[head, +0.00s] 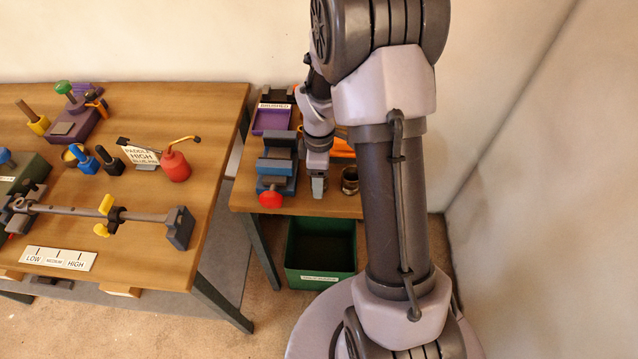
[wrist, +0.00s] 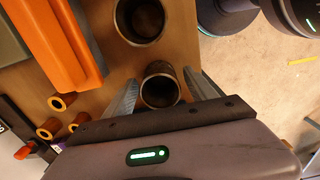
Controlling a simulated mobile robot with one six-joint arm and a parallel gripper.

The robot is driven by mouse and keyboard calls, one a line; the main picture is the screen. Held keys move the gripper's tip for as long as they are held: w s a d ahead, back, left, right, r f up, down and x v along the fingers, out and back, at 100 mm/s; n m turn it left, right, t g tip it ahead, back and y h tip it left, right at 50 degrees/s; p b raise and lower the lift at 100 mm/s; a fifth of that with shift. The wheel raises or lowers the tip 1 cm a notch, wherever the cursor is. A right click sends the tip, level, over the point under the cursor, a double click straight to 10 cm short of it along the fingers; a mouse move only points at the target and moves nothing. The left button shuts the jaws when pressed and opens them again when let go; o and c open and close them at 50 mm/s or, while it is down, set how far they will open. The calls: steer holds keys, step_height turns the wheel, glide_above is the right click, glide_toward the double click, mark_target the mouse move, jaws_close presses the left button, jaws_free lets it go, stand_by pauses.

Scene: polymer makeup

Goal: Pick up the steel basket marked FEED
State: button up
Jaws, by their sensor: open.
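Two round steel cups or baskets stand on the wooden bench in the wrist view. The smaller one (wrist: 161,88) is between the fingers of my gripper (wrist: 160,77), with its open rim facing the camera. The larger one (wrist: 141,18) stands just beyond it. No FEED marking can be read on either. My gripper is open, with a finger on each side of the smaller one; I cannot tell whether they touch it. In the head view my gripper (head: 318,187) is low over the right bench, and one metal cup (head: 350,184) shows beside it, partly hidden by my arm.
An orange block or tray (wrist: 62,40) and several brass rings (wrist: 62,101) lie left of the cups. A blue vise (head: 277,165) with a red knob and a purple tray (head: 271,121) share the bench (head: 310,205). A green bin (head: 321,276) stands below. A cluttered table (head: 215,200) is left.

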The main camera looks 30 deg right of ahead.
steer(key=shift+r, duration=0.15)
jaws_close()
